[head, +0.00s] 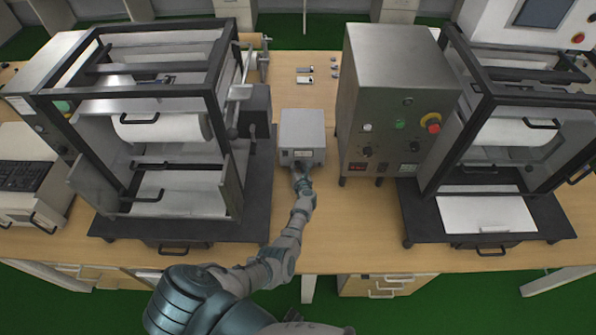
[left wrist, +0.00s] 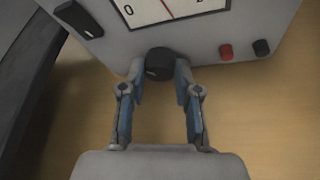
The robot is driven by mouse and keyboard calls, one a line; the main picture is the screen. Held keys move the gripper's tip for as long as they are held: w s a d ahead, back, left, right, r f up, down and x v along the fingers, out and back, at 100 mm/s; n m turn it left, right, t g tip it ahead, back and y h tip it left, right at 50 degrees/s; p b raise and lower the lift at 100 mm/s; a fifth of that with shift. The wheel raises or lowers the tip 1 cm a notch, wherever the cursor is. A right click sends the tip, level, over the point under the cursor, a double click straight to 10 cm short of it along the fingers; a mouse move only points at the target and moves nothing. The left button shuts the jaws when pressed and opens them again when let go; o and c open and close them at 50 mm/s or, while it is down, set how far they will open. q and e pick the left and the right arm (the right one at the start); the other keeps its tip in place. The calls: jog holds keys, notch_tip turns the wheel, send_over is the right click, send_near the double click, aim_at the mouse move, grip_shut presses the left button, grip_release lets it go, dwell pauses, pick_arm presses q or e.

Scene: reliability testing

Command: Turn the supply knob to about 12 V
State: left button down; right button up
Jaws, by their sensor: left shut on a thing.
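The power supply (head: 303,127) is a small grey box on the wooden bench, between the left machine frame and a tall grey cabinet. In the left wrist view its front shows a white meter (left wrist: 190,7) with a red needle; the top of the scale is cut off, so I cannot read the voltage. The black supply knob (left wrist: 159,62) sits below the meter. My left gripper (head: 301,173) is at the box's front, its two fingertips on either side of the knob, shut on it; it also shows in the left wrist view (left wrist: 160,75). My right gripper is not in view.
A black switch (left wrist: 78,18) is left of the meter; red (left wrist: 226,52) and black (left wrist: 261,47) terminals are right of the knob. The tall cabinet (head: 393,100) with a red-yellow emergency button (head: 431,123) stands right. The left machine frame (head: 160,130) stands close by.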

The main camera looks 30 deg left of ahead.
pick_arm(q)
jog(key=shift+d+f+m+y+b, duration=0.15)
jog(key=shift+f+m+y+b, duration=0.2)
jog(key=shift+m+b, duration=0.3)
jog(key=shift+m+y+b, duration=0.65)
jog(key=shift+m+b, duration=0.4)
jog(key=shift+b, duration=0.05)
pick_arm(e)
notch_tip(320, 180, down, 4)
pick_arm(q)
jog(key=shift+f+m+y+b, duration=0.15)
jog(key=shift+m+y+b, duration=0.35)
jog(key=shift+m+b, duration=0.55)
jog(key=shift+d+m+y+b, duration=0.1)
jog(key=shift+m+y+b, duration=0.6)
jog(key=shift+m+b, duration=0.55)
jog(key=shift+m, duration=0.4)
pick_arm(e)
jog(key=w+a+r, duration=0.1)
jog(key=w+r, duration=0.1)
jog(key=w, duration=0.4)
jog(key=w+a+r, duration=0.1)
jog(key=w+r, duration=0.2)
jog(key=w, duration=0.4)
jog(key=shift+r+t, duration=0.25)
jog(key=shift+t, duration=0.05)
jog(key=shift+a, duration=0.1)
